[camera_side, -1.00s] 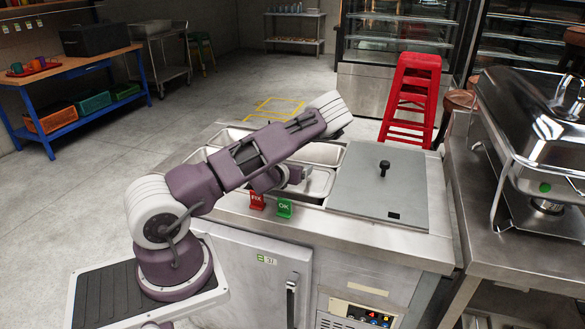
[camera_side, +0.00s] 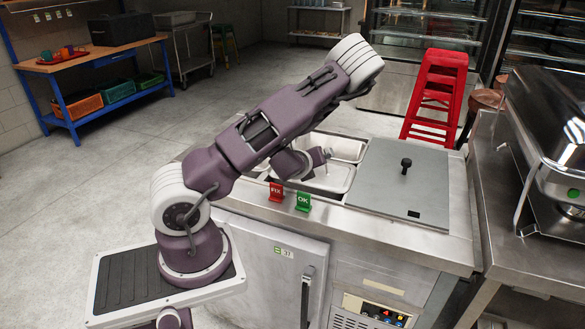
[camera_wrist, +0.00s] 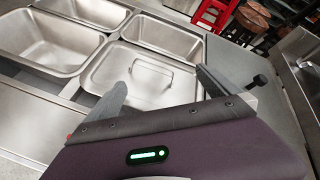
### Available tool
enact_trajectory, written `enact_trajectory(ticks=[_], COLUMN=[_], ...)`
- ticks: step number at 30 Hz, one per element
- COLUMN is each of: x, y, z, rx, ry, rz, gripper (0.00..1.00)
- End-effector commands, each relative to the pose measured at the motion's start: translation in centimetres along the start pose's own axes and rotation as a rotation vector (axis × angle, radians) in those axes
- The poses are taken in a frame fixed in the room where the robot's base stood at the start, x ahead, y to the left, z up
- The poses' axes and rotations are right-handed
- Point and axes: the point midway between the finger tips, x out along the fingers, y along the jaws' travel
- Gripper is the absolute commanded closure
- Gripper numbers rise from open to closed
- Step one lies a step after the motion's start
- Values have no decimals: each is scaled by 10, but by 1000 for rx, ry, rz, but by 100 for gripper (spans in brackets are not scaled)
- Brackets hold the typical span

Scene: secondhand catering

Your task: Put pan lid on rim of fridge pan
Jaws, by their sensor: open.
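The pan lid (camera_wrist: 120,80) is a steel plate with a raised wire handle (camera_wrist: 150,74). In the wrist view it lies over a pan opening in the front right of the well; I cannot tell whether its edge sits fully on the rim. In the side view the lid (camera_side: 338,180) is partly hidden by my arm. My gripper (camera_wrist: 160,78) is open and empty, its two fingers apart on either side of the lid's handle, seemingly above and nearer than it. In the side view my gripper (camera_side: 322,158) is over the well, partly hidden by the wrist.
Open empty pans (camera_wrist: 57,42) lie left of and behind the lid. A grey cover plate with a black knob (camera_side: 406,165) is right of the well. Red FIX (camera_side: 276,192) and green OK (camera_side: 303,201) signs stand on the front edge. A chafing dish (camera_side: 545,130) stands further right.

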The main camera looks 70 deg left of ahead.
Motion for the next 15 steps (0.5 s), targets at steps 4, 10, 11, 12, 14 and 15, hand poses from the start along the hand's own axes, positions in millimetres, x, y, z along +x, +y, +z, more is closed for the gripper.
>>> enact_trajectory(ticks=[4, 10, 11, 12, 14, 15], x=[-49, -192, -220, -256, -306, -335], y=[-50, -116, -119, -119, -111, -102], z=[-8, -20, -20, -19, -17, -16], rx=[-624, -1324, -1397, -1482, -1583, -1635], ry=[168, 489, 528, 571, 608, 616], rz=[101, 345, 393, 456, 548, 602], gripper=[0, 0, 0, 0, 0, 0])
